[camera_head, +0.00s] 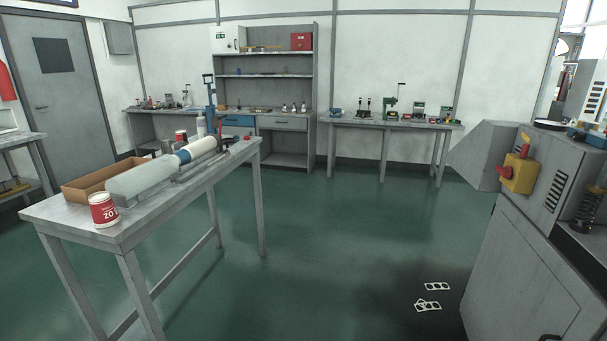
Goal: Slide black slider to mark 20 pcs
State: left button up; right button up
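Neither of my grippers is in view. On the long grey table (150,218) at the left, a grey metal rail (205,162) runs beside a long white roll or stack (197,149) with a blue band and a pale translucent sleeve (140,179). Small dark parts (226,144) show near the far end of the rail; I cannot tell whether one is the black slider. No scale or 20 pcs mark is readable at this distance. A red and white cup (103,210) with partly readable lettering stands at the near table corner.
An open cardboard box (88,187) lies beside the sleeve. A grey machine (535,235) with a red and yellow switch (520,173) stands at the right. Workbenches (390,123) and a shelf unit (268,75) line the back wall.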

aim_at(221, 150)
jog(key=i, duration=0.6)
jog(key=i+u, duration=0.15)
jog(key=i, duration=0.45)
jog(key=i+l, duration=0.15)
jog(key=i, duration=0.45)
jog(key=i+l+u, duration=0.15)
jog(key=i, duration=0.45)
